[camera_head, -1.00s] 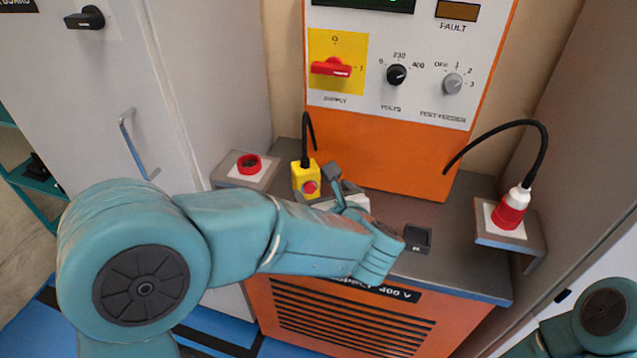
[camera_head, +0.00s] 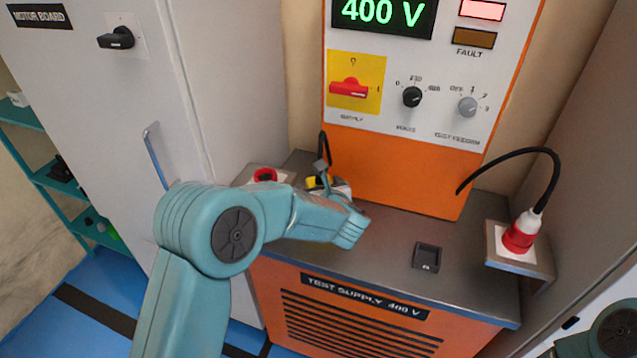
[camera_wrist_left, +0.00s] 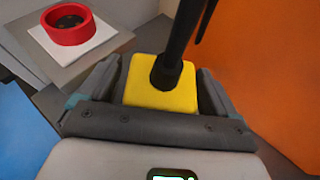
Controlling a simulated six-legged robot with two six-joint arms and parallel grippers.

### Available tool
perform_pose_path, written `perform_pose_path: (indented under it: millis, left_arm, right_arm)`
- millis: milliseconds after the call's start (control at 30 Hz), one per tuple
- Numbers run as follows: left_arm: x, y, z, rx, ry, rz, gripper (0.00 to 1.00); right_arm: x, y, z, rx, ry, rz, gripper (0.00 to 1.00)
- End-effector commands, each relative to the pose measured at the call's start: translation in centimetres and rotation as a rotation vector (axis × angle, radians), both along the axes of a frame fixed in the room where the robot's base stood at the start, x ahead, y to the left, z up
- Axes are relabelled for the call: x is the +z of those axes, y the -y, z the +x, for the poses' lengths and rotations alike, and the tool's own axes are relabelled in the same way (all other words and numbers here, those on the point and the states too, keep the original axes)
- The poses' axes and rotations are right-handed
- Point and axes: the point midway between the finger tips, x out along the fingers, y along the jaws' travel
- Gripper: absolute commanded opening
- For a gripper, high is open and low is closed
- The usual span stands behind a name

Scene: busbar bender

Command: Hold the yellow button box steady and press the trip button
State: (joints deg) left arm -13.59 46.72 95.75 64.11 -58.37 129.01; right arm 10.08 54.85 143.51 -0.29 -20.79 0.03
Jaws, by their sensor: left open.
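The yellow button box (camera_head: 312,183) stands on the grey bench top, mostly hidden behind my left gripper (camera_head: 324,174) in the head view. In the left wrist view the box (camera_wrist_left: 140,90) lies between the two dark fingers of my left gripper (camera_wrist_left: 158,88), one on each side. The fingers are open around it; whether either touches it I cannot tell. A black cable (camera_wrist_left: 172,60) rises from the top of the box. The red trip button is hidden in both views now. My right gripper is out of view; only part of that arm shows at the lower right.
A red round socket (camera_head: 265,175) on a bracket is left of the box. The orange supply cabinet (camera_head: 390,170) rises behind, its display (camera_head: 383,12) reading 400 V. A small black block (camera_head: 426,256) and a red plug (camera_head: 521,231) are to the right. The bench middle is clear.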

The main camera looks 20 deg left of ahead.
Motion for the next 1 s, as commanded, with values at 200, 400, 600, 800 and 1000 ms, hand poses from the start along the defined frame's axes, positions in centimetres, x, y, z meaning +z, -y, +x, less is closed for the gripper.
perform_pose_path:
  millis: [200,400,600,800,1000]
  left_arm:
    - [-0.26,-0.43,0.66,0.0,0.001,0.001,0.92]
    - [-0.27,-0.4,0.64,0.0,0.001,0.001,0.82]
    - [-0.26,-0.39,0.62,0.0,0.001,0.001,0.23]
    - [-0.26,-0.38,0.62,0.0,0.001,0.001,0.23]
    - [-0.25,-0.37,0.61,0.0,0.001,0.001,0.23]
  right_arm:
    - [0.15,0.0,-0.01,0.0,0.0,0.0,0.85]
    - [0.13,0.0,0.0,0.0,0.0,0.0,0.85]
    - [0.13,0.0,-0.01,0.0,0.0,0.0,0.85]
    - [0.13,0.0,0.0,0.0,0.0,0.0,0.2]
    - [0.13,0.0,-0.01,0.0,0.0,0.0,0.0]
